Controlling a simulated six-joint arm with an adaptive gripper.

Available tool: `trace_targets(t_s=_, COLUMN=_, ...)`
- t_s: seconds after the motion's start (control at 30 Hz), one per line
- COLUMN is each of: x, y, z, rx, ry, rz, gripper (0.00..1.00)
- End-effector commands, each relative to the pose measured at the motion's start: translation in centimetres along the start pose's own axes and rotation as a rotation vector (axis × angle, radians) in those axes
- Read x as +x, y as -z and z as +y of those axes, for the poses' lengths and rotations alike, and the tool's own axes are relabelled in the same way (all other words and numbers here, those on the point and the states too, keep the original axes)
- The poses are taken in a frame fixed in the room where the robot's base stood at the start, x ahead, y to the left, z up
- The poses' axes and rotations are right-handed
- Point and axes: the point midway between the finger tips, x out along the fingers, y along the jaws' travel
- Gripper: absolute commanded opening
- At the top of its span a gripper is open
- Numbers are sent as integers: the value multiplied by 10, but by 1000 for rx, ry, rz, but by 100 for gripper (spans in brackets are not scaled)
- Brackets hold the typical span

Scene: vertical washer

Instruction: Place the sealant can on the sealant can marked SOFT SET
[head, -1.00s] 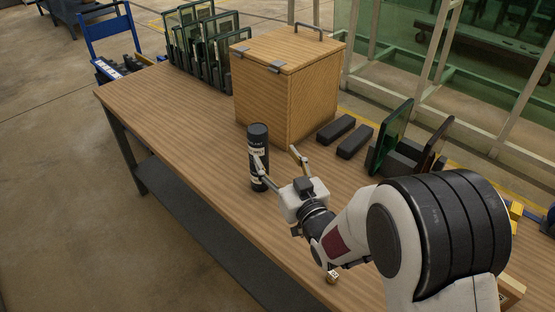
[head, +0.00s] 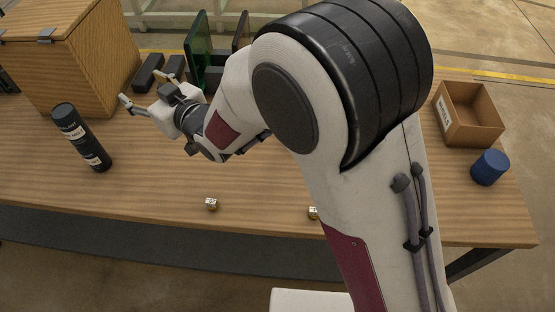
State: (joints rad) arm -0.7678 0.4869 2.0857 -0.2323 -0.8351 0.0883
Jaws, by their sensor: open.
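A dark upper sealant can (head: 64,112) with a pale label appears to stand on a second dark labelled can (head: 94,160) on the wooden table, at the left of the head view. They line up as one column; its lean in the picture looks like the camera angle. The seam between them is hard to make out, and the label words are too small to read. My gripper (head: 146,88) is open and empty. Its fingers are to the right of the column, apart from it.
A wooden box (head: 75,65) stands behind the column. Dark blocks (head: 148,72) and a green glass panel (head: 198,50) are behind my gripper. Small cubes (head: 211,203) lie near the front edge. An open carton (head: 470,115) and a blue cylinder (head: 490,167) are at the right.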

Motion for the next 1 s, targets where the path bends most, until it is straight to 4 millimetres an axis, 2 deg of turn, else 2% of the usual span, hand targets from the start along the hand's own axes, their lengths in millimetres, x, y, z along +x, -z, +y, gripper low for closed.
trace_targets(t_s=0.03, x=-10, y=6, z=17, rx=2, ry=-31, rz=-19, gripper=57)
trace_targets(t_s=0.2, x=-42, y=15, z=64, rx=14, ry=-122, rz=-95, gripper=57)
trace_targets(t_s=0.5, x=-116, y=21, z=132, rx=58, ry=-275, rz=-232, gripper=57)
trace_targets(t_s=0.8, x=-203, y=19, z=177, rx=124, ry=-414, rz=-365, gripper=57)
trace_targets(t_s=1.0, x=-266, y=12, z=194, rx=182, ry=-496, rz=-452, gripper=57)
